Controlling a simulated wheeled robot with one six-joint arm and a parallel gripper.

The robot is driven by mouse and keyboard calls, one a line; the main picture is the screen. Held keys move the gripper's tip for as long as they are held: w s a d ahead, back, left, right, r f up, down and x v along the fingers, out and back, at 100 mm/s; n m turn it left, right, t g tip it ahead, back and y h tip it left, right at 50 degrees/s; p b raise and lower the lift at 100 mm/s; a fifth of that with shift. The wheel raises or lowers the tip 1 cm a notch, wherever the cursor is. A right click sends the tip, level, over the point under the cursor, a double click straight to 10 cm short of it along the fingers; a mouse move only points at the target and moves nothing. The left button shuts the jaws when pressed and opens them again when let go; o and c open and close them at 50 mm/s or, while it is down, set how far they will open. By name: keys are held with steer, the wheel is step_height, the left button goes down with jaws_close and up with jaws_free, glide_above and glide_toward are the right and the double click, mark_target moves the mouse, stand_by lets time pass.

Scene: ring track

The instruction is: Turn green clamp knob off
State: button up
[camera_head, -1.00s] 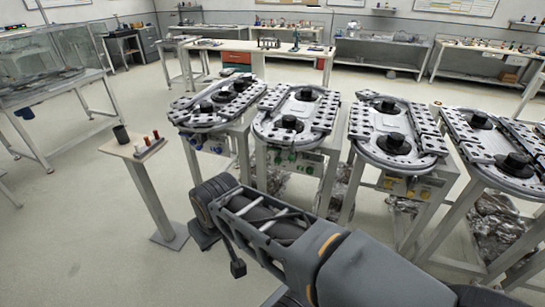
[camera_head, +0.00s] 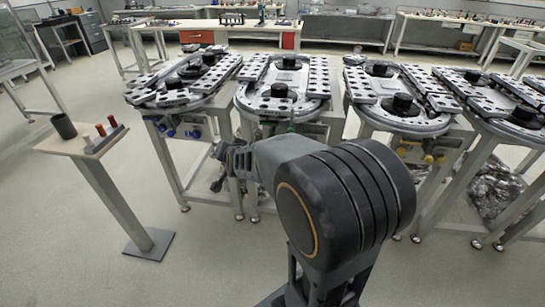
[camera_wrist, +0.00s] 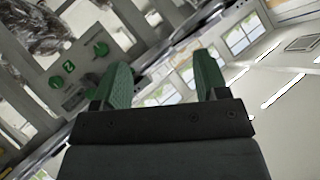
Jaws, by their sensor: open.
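Several green knobs (camera_wrist: 68,66) sit on a grey panel in the left part of the wrist view. I cannot read which one is the clamp knob. They belong to the second ring track from the left (camera_head: 240,98) in the head view, where my arm mostly hides its front panel. My gripper (camera_wrist: 163,66) is open and empty, its two green fingers apart. The knobs are to the left of the left finger, and no knob is between the fingers. In the head view my gripper (camera_head: 228,157) is in front of the track's panel, partly hidden by my arm.
A track with blue knobs (camera_head: 170,131) stands to the left, and one with yellow knobs (camera_head: 428,158) to the right. A small stand (camera_head: 75,147) with a dark cup (camera_head: 64,126) is at the left. Floor between stand and tracks is clear.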

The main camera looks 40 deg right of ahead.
steer(key=w+d+f+m+t+h+b, duration=0.1)
steer(key=w+d+f+m+h+b, duration=0.3)
steer(key=d+f+m+h+b, duration=0.8)
steer(key=w+d, duration=0.3)
steer(key=d, duration=0.1)
steer(key=w+d+f+n+y+p, duration=0.1)
steer(key=w+d, duration=0.2)
steer(key=d, duration=0.1)
steer(key=w+d+n+y+p, duration=0.1)
steer(key=w+d, duration=0.2)
steer(key=d, duration=0.1)
steer(key=shift+w+f, duration=0.15)
steer(key=shift+w, duration=0.05)
steer(key=shift+c, duration=0.5)
steer(key=c, duration=0.8)
